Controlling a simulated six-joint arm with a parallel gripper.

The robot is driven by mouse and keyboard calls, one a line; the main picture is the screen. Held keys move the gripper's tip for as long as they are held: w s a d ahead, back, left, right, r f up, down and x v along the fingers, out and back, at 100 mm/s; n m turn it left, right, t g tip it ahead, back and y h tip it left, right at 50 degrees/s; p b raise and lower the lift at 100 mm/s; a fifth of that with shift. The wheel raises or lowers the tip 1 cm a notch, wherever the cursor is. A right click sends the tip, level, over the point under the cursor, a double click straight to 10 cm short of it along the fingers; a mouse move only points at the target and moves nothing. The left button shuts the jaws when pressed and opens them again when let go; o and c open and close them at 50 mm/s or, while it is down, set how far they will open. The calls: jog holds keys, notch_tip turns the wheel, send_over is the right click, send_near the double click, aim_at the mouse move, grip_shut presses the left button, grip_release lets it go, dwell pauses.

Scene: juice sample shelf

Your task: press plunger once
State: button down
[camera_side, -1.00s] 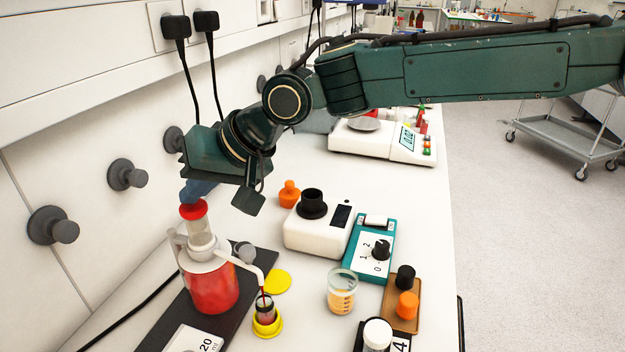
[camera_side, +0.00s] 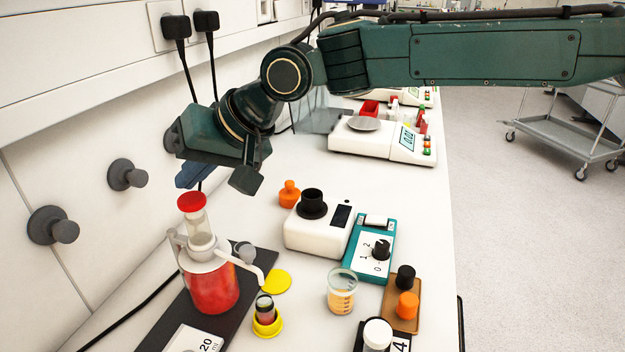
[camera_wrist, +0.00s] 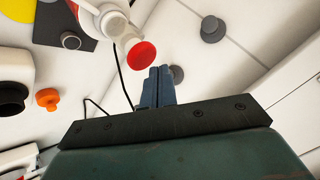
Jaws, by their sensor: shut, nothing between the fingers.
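The dispenser bottle (camera_side: 211,290) holds red liquid and stands on a dark base plate at the lower left of the side view. Its plunger has a red cap (camera_side: 191,202) and stands raised above the clear barrel; the cap also shows in the wrist view (camera_wrist: 141,55). A white spout (camera_side: 253,262) reaches right over a small vial (camera_side: 265,307) in a yellow holder. The vial has dark red liquid in it. My gripper (camera_side: 187,183) is shut and empty, above the red cap and apart from it. Its blue fingers also show in the wrist view (camera_wrist: 155,82).
A white instrument with a black cap (camera_side: 318,232), a teal dial box (camera_side: 370,250) and a beaker of orange liquid (camera_side: 341,293) stand to the right. A yellow disc lid (camera_side: 277,281) lies by the spout. Wall knobs (camera_side: 62,226) jut out at the left.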

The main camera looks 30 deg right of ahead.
aim_at(198, 198)
jog(key=shift+r, duration=2.55)
jog(key=s+d+r+h, duration=0.1)
jog(key=s+d, duration=0.3)
jog(key=d, duration=0.6)
jog(key=s+d+r+t+h, duration=0.1)
jog(key=s+d+h, duration=0.15)
jog(key=d, duration=0.65)
jog(key=s+d+r+h, duration=0.1)
jog(key=s+d, duration=0.3)
jog(key=d, duration=0.6)
jog(key=s+d+f+h, duration=0.1)
jog(key=s+d+f, duration=0.2)
jog(key=s+d, duration=0.2)
jog(key=s+d+f, duration=0.4)
jog(key=s, duration=0.5)
jog(key=s+d+f+m+g+h, duration=0.1)
jog(key=s+d+f, duration=0.2)
jog(key=s+d, duration=0.2)
jog(key=shift+s+d+f+h, duration=0.35)
jog(key=shift+s, duration=0.65)
